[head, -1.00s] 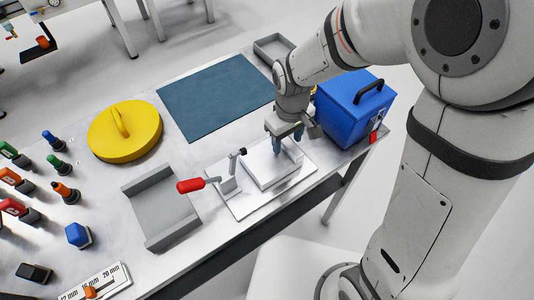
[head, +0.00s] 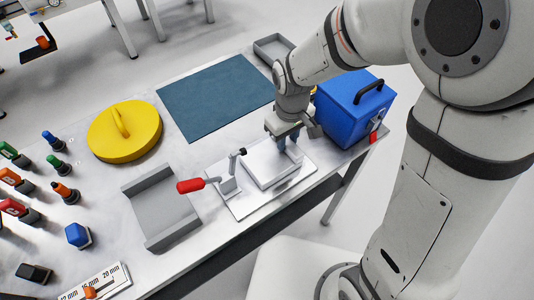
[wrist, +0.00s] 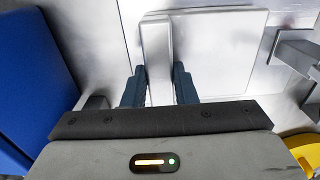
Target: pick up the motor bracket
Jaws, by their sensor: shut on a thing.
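The motor bracket (head: 268,166) is a pale metal piece with a flat plate and an upright flange. It lies on the light fixture plate (head: 243,208) near the table's front edge. In the wrist view the bracket's flange (wrist: 157,52) stands between the two dark blue fingers. My gripper (head: 287,148) points down over the bracket's far right end and is shut on the flange; it also shows in the wrist view (wrist: 158,88). The fingers hide part of the flange. I see no gap between bracket and fixture plate.
A toggle clamp with a red handle (head: 190,185) stands at the fixture's left. A blue box (head: 345,112) is close on the gripper's right. A grey channel tray (head: 150,190), a yellow lid (head: 125,130) and a teal mat (head: 215,97) lie further left and back.

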